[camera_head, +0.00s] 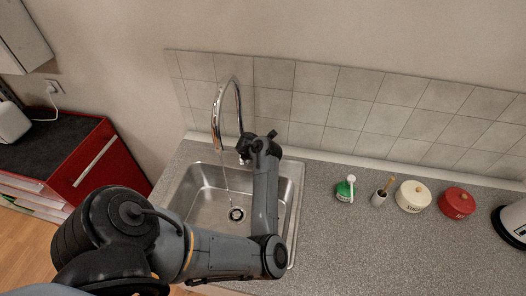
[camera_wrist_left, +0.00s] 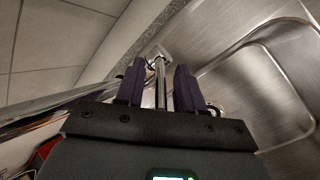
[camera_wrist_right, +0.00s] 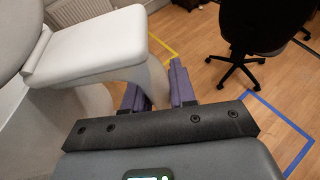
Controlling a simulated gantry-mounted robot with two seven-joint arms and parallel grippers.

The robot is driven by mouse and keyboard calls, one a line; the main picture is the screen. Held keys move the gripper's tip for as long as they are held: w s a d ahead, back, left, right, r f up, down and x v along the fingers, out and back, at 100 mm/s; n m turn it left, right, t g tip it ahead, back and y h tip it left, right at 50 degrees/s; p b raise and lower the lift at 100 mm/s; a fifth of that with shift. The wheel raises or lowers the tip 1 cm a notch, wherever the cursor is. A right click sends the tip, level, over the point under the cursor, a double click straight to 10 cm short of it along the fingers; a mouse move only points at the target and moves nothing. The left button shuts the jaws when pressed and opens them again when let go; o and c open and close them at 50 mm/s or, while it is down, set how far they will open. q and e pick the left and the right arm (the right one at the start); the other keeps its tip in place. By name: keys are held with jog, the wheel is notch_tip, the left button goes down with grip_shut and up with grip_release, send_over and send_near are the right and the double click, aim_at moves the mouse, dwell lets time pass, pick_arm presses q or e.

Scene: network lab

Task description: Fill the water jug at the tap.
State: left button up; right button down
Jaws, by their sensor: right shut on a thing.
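The chrome tap (camera_head: 217,110) arches over the steel sink (camera_head: 205,199). A thin stream of water seems to run from its spout to the drain (camera_head: 237,214). My left gripper (camera_head: 262,142) is at the tap's base. In the left wrist view, its fingers (camera_wrist_left: 160,88) are apart, with a thin chrome rod (camera_wrist_left: 160,70) of the tap between them. The white water jug (camera_wrist_right: 95,50) shows large and partly cut off in the right wrist view. My right gripper (camera_wrist_right: 160,90) is shut on its handle. The jug and right arm are outside the head view.
A green bottle (camera_head: 345,189), a brush holder (camera_head: 379,198), a cream pot (camera_head: 412,196) and a red pot (camera_head: 457,203) stand along the counter's back. The counter (camera_head: 370,255) in front is clear. A black office chair (camera_wrist_right: 255,35) stands on the floor.

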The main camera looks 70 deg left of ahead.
pick_arm(q)
jog(key=p+v, duration=0.4)
jog(key=v, duration=0.8)
jog(key=shift+a, duration=0.1)
